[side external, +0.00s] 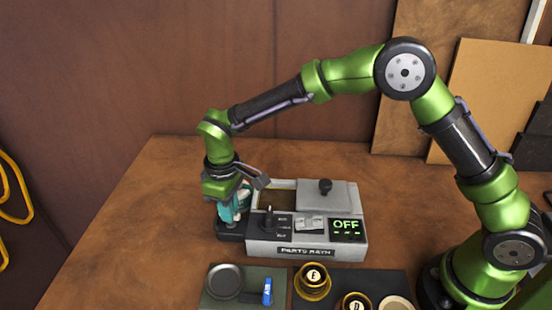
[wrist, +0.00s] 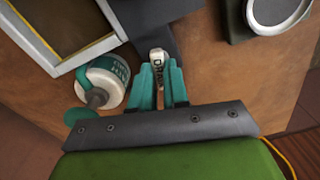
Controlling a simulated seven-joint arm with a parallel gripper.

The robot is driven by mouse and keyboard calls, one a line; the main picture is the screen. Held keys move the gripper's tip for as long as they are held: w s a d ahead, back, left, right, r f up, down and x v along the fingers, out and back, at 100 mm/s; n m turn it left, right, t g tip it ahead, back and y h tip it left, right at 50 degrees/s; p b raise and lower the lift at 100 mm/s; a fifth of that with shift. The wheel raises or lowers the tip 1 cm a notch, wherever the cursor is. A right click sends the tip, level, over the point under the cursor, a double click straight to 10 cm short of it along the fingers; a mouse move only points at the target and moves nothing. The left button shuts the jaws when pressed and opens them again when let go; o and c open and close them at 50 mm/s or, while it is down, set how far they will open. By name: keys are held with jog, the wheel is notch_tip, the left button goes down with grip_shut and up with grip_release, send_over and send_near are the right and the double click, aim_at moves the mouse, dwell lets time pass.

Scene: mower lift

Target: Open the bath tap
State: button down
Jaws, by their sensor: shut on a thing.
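The grey parts bath (side external: 305,243) stands on the bench in the side view, with its basin at the back left. In the wrist view a small white tap handle (wrist: 156,56), with partly hidden black lettering that seems to read "DRAIN", lies between the teal fingers of my gripper (wrist: 160,75). The fingers are shut on this handle. In the side view my gripper (side external: 227,212) points down at the bath's left end, above a dark block (side external: 231,231). The tap handle is hidden there, so I cannot tell how far it is turned.
A white and teal bottle (wrist: 108,78) is close beside my fingers in the wrist view. A mat with a round dish (side external: 225,281) lies in front.

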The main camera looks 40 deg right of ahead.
jog(key=shift+r+n, duration=0.1)
jog(key=shift+n, duration=1.1)
jog(key=c, duration=1.1)
grip_release()
notch_tip(320, 180, up, 17)
jog(key=shift+f, duration=0.1)
